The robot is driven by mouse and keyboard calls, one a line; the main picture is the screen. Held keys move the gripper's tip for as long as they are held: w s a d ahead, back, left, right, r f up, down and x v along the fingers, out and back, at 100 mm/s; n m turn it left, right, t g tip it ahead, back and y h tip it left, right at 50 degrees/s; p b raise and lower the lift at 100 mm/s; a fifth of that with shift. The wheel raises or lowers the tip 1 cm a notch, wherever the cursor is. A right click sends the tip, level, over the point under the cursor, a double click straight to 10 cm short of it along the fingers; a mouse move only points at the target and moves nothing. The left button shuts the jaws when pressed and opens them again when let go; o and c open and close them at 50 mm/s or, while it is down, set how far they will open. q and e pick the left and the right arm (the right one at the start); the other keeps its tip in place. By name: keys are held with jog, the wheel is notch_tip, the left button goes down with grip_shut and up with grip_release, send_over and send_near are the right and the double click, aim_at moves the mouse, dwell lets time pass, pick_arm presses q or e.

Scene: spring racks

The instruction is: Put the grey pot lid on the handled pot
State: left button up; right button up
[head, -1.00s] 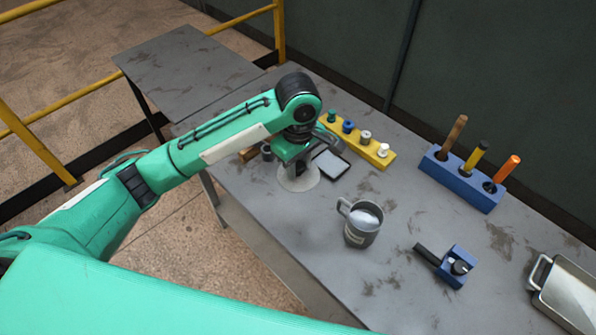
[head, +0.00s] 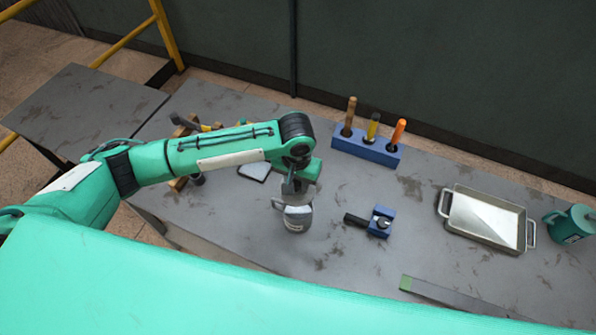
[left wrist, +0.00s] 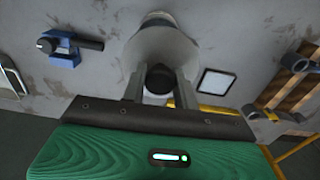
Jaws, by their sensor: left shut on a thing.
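My left gripper (head: 291,187) is shut on the black knob of the grey pot lid, directly over the handled pot (head: 297,220) in the head view. In the left wrist view the round lid (left wrist: 160,45) hangs below the fingers (left wrist: 160,80), with its knob between them. The pot is a small grey metal vessel, upright on the table, with its handle at the left. In the left wrist view the pot (left wrist: 158,17) shows partly behind the lid's far edge. The gripper hides much of the lid in the head view, and I cannot tell whether it touches the rim.
A blue clamp-like block (head: 379,221) with a black handle lies right of the pot. Behind stands a blue tool holder (head: 366,149). A metal tray (head: 450,208) and green mug (head: 568,226) are at the right. A white pad (head: 254,172) lies behind-left.

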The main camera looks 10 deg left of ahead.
aim_at(298, 194)
pick_arm(q)
jog(key=shift+d+m, duration=0.15)
jog(key=shift+m, duration=0.15)
jog(key=shift+r+p, duration=0.1)
jog(key=shift+p, duration=0.6)
jog(key=shift+f+b, duration=0.95)
jog(key=shift+f, duration=1.95)
jog(key=shift+f+p, duration=0.2)
jog(key=shift+p, duration=0.2)
